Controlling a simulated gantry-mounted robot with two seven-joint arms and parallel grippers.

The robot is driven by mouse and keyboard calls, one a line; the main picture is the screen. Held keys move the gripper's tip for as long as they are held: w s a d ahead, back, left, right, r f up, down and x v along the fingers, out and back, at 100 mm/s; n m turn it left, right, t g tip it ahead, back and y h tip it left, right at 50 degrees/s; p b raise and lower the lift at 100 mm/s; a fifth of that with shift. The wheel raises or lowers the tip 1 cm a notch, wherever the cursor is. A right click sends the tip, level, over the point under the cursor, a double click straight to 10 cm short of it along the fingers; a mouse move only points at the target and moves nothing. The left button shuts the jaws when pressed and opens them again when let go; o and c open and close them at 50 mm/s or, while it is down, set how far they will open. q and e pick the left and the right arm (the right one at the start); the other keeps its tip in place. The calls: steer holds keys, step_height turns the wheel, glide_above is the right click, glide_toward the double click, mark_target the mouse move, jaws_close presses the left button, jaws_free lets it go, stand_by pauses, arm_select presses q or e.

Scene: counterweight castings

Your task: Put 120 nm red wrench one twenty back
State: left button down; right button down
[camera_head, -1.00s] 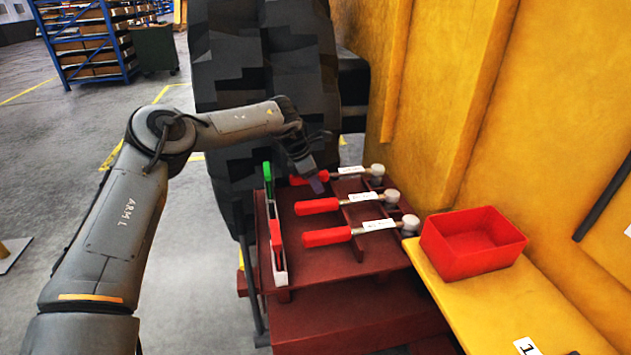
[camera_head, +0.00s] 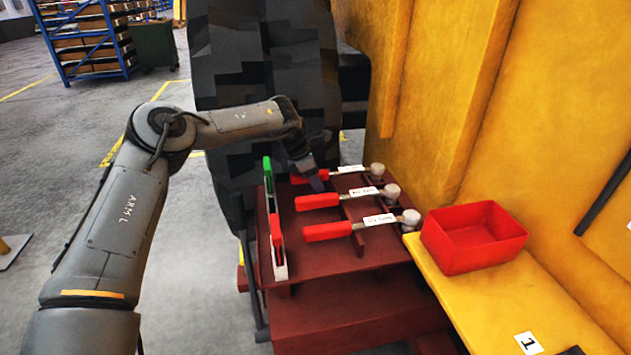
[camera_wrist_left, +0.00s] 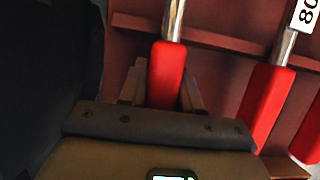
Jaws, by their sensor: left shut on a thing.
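Three red-handled torque wrenches with white labels lie side by side on a dark red stand (camera_head: 330,262). My left gripper (camera_head: 314,182) is at the farthest wrench (camera_head: 350,169), with the jaws shut on its red handle. In the left wrist view the fingers (camera_wrist_left: 163,92) stand on either side of that handle (camera_wrist_left: 167,72). The middle wrench (camera_head: 318,201) and the nearest wrench (camera_head: 328,231) lie apart from the gripper. A neighbouring wrench's label (camera_wrist_left: 306,14) reads 80 in the left wrist view; the held wrench's label is not readable. My right gripper is out of view.
A red open bin (camera_head: 475,262) sits on a yellow ledge (camera_head: 490,305) to the right. A large black tyre (camera_head: 265,60) and a yellow wall are behind.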

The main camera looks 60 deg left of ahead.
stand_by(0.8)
arm_select(q)
steer(key=c, duration=0.7)
jaws_free()
steer(key=shift+f, duration=0.2)
steer(key=p+v, duration=0.5)
steer(key=v, duration=0.6)
steer(key=shift+w+p, duration=0.15)
steer(key=shift+p, duration=0.15)
steer(key=shift+r+p, duration=0.75)
steer(key=shift+r, duration=0.05)
step_height(320, 180, up, 6)
steer(key=p, duration=0.6)
steer(key=shift+f, duration=0.25)
